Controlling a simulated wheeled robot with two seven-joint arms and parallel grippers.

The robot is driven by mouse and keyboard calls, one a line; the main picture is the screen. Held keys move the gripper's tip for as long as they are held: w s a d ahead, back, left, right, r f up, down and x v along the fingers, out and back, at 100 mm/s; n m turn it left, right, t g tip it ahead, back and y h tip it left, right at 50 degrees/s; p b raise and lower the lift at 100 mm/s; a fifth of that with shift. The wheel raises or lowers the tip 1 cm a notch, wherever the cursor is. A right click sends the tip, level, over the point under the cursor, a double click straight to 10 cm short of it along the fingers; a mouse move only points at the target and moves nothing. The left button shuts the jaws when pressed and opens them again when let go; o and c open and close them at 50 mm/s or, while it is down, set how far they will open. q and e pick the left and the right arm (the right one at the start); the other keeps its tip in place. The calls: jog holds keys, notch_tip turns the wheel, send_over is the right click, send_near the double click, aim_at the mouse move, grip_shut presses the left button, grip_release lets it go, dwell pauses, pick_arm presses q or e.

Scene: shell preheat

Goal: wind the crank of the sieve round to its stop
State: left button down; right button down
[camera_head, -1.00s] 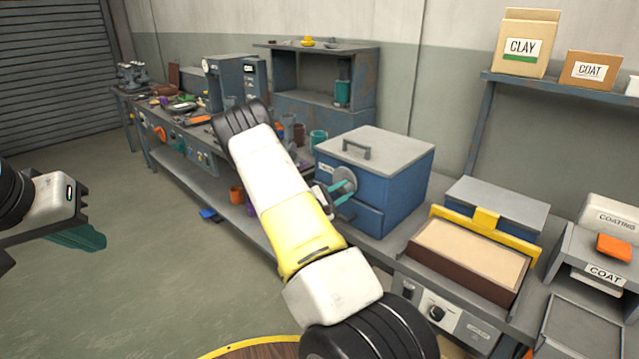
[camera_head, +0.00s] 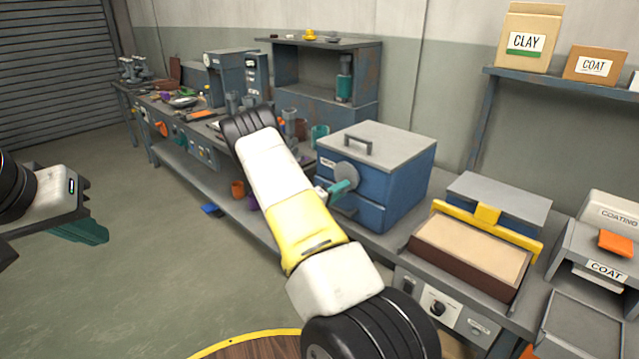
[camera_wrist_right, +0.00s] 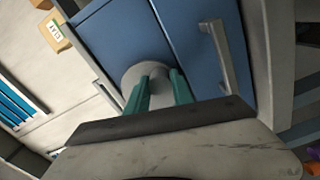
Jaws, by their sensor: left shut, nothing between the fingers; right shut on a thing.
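The sieve is a blue box (camera_head: 392,184) with a grey lid and a drawer with a handle, standing on the bench in the head view. Its crank has a round grey disc (camera_head: 347,174) on the front, which also shows in the right wrist view (camera_wrist_right: 146,71). My right gripper (camera_head: 341,188) is at the disc, its teal fingers shut on the crank's grip (camera_wrist_right: 157,88). The grip is mostly hidden between the fingers. My left gripper (camera_head: 82,231) is shut and empty, out over the floor at the left, far from the sieve.
A sand-filled tray (camera_head: 472,250) with a yellow bar stands right of the sieve. Mugs and tools crowd the bench to the left. The floor at left is mostly open.

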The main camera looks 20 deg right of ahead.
jog(key=shift+w+a+f+m, duration=0.15)
jog(key=shift+w+m, duration=0.1)
jog(key=shift+m, duration=0.75)
jog(key=shift+w+a+f+m, duration=0.15)
jog(key=shift+w+m, duration=0.1)
jog(key=shift+m, duration=0.75)
jog(key=shift+w+a+f+m, duration=0.15)
jog(key=shift+w+m, duration=0.1)
jog(key=shift+m, duration=0.75)
jog(key=shift+r, duration=0.1)
jog(key=c, duration=1.1)
grip_release()
jog(key=shift+r, duration=0.1)
jog(key=v, duration=0.7)
jog(key=shift+a, duration=0.35)
jog(key=shift+s, duration=0.1)
